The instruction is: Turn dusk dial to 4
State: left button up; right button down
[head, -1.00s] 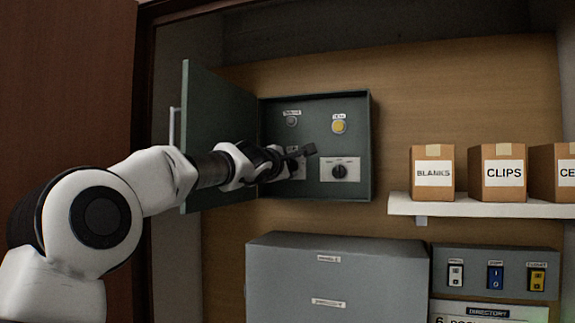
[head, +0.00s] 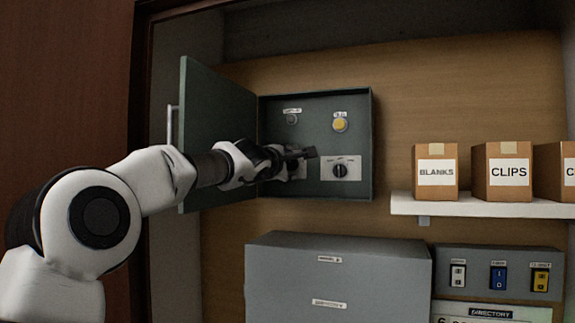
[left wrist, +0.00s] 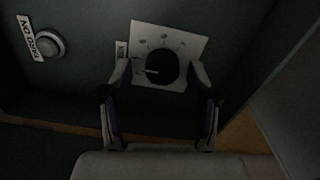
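My left gripper (head: 308,154) is in front of the open wall box (head: 315,105), over its lower left dial. In the left wrist view, the fingers of this gripper (left wrist: 160,75) are spread on either side of a dark round dial (left wrist: 163,67) on a pale plate (left wrist: 190,46). A gap shows between each finger and the dial, and a light mark shows on it. In the head view the gripper hides most of this plate (head: 300,173). A second dial (head: 341,171) sits to its right. I cannot read which dial is dusk. My right gripper is not in view.
Above the dials are a grey round button (head: 291,119) and a yellow one (head: 340,125). The box door (head: 218,110) stands open at left. A shelf (head: 480,206) with boxes is at right. A grey cabinet (head: 340,280) stands below.

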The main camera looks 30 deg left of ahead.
pick_arm(q)
jog(key=shift+s+d, duration=0.15)
jog(key=shift+d, duration=0.05)
